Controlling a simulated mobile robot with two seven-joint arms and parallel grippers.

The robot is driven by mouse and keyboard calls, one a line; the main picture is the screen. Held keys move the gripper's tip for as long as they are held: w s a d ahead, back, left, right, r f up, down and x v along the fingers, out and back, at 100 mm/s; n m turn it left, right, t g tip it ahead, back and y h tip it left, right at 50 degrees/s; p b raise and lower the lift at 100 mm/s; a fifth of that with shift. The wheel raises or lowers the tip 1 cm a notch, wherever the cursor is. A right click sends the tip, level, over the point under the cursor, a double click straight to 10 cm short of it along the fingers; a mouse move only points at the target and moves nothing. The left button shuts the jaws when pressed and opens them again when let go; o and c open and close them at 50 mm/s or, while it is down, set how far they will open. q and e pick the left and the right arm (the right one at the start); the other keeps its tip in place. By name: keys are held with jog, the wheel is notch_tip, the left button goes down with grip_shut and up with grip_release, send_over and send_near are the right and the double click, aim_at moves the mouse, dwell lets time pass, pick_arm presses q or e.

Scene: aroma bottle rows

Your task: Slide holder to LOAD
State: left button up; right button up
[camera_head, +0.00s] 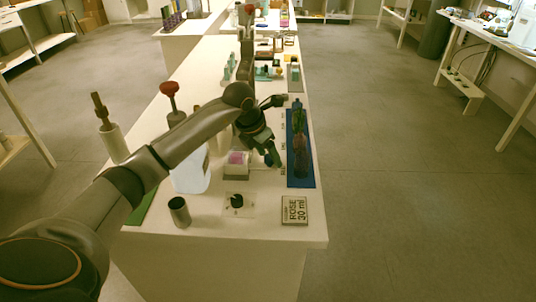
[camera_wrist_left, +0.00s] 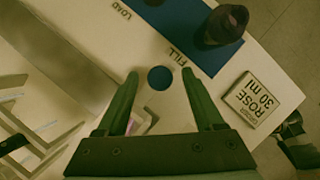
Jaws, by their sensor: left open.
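My left gripper (camera_head: 270,155) is over the table beside the left edge of a blue strip (camera_head: 292,179). In the left wrist view its two fingers (camera_wrist_left: 157,80) are open. A round dark blue piece (camera_wrist_left: 160,78) shows between the fingertips, next to the FILL label (camera_wrist_left: 184,60); I cannot tell whether it is part of the holder. The LOAD label (camera_wrist_left: 122,10) is farther up and left along the strip (camera_wrist_left: 170,15). A dark bottle (camera_head: 301,158) stands on the strip, and its top shows in the wrist view (camera_wrist_left: 226,24). The gripper hides part of this area.
A ROSE 30 ml sign (camera_head: 294,210) lies near the front right corner. A black knob (camera_head: 237,201), a dark cup (camera_head: 179,211) and a pink piece on a white block (camera_head: 236,170) are to the left. More items stand farther back. The front table edge is clear.

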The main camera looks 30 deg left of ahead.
pick_arm(q)
grip_shut()
dwell(0.5)
jog(key=shift+r, duration=0.1)
dwell(0.8)
